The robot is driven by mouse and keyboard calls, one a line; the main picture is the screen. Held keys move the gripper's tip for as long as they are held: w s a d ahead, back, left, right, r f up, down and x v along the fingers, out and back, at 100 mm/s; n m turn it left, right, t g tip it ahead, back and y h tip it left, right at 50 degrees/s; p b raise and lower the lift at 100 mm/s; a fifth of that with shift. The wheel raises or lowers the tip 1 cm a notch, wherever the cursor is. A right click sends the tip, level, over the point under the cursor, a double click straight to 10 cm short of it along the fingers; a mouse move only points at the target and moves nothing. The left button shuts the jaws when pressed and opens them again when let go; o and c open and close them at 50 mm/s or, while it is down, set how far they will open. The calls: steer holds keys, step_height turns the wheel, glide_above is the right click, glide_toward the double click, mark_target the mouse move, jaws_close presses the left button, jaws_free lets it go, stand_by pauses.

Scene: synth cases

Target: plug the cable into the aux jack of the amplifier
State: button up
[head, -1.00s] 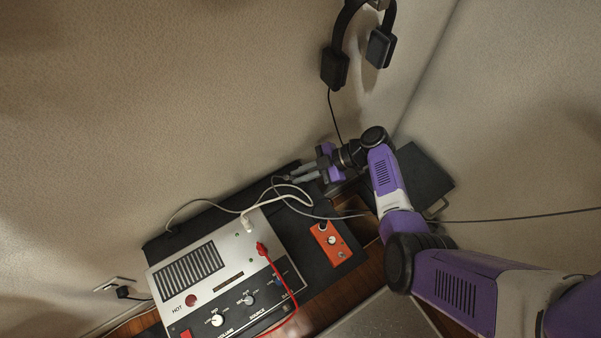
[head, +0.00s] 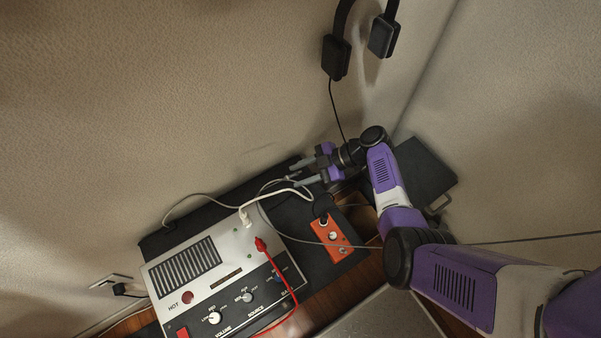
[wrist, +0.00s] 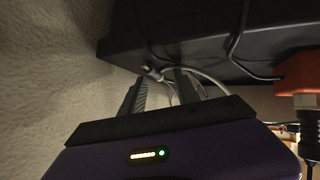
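The amplifier (head: 215,285) is a silver box with a black control panel at the lower left of the head view. A white plug (head: 246,222) and a red plug (head: 261,243) stand in its top. My gripper (head: 300,173) is behind and right of the amplifier, pointing left. In the wrist view, its fingers (wrist: 163,88) are apart. A small grey plug (wrist: 152,72) with a grey cable (wrist: 205,78) lies near the fingertips, apparently not clamped. The grey cable also loops across the mat in the head view (head: 290,238). I cannot make out which socket is the aux jack.
An orange pedal box (head: 331,240) sits on the black mat (head: 285,215) right of the amplifier. A dark case (head: 425,175) lies behind my arm.

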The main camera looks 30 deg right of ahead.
steer(key=v, duration=0.7)
steer(key=shift+d+r, duration=0.2)
steer(key=shift+d, duration=0.1)
steer(key=shift+s, duration=0.15)
